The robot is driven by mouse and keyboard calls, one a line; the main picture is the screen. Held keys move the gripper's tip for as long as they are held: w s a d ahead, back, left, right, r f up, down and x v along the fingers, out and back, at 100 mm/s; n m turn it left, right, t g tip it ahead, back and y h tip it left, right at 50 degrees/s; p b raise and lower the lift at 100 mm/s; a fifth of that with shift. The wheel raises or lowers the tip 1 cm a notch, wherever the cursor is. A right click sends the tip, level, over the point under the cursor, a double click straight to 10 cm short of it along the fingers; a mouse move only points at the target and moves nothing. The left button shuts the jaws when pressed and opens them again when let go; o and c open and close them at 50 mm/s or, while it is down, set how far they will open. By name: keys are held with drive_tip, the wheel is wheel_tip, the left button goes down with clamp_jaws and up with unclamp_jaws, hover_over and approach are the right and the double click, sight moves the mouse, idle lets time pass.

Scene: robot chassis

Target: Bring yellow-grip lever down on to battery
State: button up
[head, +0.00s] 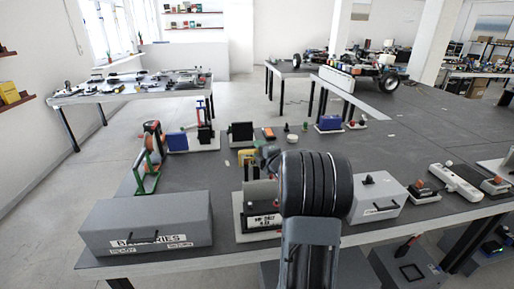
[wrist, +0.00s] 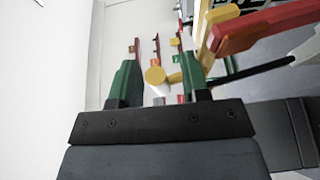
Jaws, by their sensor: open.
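In the wrist view, my gripper (wrist: 158,62) is open, with its two green fingers apart and nothing held. A yellow round-ended grip (wrist: 154,75) shows between the fingers in the picture; no contact is visible, and I cannot tell how deep between them it lies. A yellow bar (wrist: 206,36) and a red bar (wrist: 262,27) stand just right of the right finger. I cannot make out a battery for certain. In the head view, my arm hides my gripper and much of the labelled device (head: 262,222) behind it.
A grey box labelled batteries (head: 147,222) stands at the table's front left. A green-framed device (head: 148,160) is behind it. A light grey box (head: 378,198) and a power strip (head: 455,183) lie to the right. Bare table (head: 345,150) shows behind my arm.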

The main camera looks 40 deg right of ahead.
drive_tip(key=shift+w, duration=0.8)
drive_tip(key=shift+c, duration=0.3)
clamp_jaws()
